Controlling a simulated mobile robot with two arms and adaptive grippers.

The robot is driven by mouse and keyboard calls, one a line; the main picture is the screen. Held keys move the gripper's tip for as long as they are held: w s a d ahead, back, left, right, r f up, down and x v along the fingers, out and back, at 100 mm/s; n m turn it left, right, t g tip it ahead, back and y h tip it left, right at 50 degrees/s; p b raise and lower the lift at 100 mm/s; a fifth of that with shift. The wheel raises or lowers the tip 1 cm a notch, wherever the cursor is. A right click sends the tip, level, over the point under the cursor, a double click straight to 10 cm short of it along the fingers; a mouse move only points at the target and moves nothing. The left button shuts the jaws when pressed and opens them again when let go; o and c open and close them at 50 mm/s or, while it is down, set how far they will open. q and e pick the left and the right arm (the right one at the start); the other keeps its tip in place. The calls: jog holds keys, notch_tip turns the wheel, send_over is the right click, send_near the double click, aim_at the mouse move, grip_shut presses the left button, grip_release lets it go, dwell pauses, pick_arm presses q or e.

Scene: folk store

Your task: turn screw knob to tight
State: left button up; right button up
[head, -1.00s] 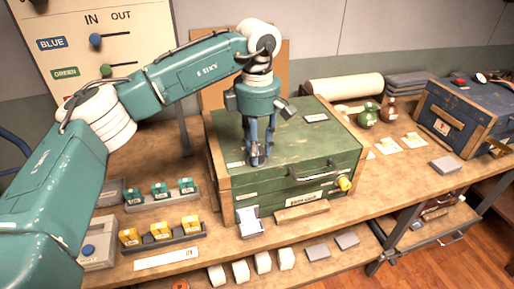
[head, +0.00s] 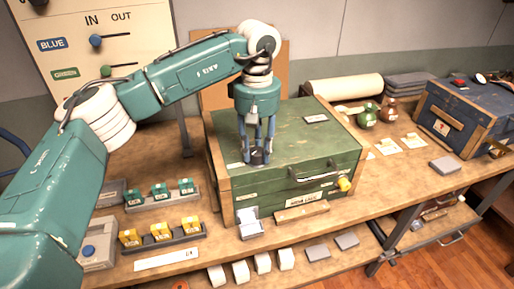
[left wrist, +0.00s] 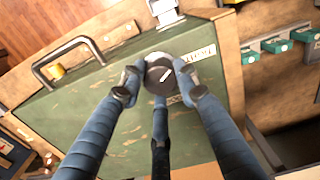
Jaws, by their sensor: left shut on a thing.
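The screw knob (left wrist: 159,76) is a dark round knob with a white pointer mark, set on top of the green box (left wrist: 90,110). A pale ring shows at its edge in the left wrist view. In the head view the knob (head: 258,158) is a small dark shape on the box's left part, partly hidden by fingers. My left gripper (head: 258,150) points straight down and is shut on the knob; its fingers (left wrist: 160,80) sit around it. A white label (left wrist: 200,53) lies beside the knob, its text hard to read. My right gripper is in neither view.
The green box (head: 300,140) has a front handle (head: 315,172) and a yellow knob (head: 344,184). Racks of yellow (head: 160,235) and green blocks (head: 160,195) stand to its left. A blue case (head: 460,115) stands at the right.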

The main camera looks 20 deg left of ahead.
aim_at(257, 151)
pick_arm(q)
jog(key=m, duration=0.5)
jog(key=shift+r+m, duration=0.1)
jog(key=shift+m, duration=0.3)
dwell(0.4)
jog(key=o, duration=1.1)
jog(key=shift+o, duration=0.2)
notch_tip(257, 151, up, 12)
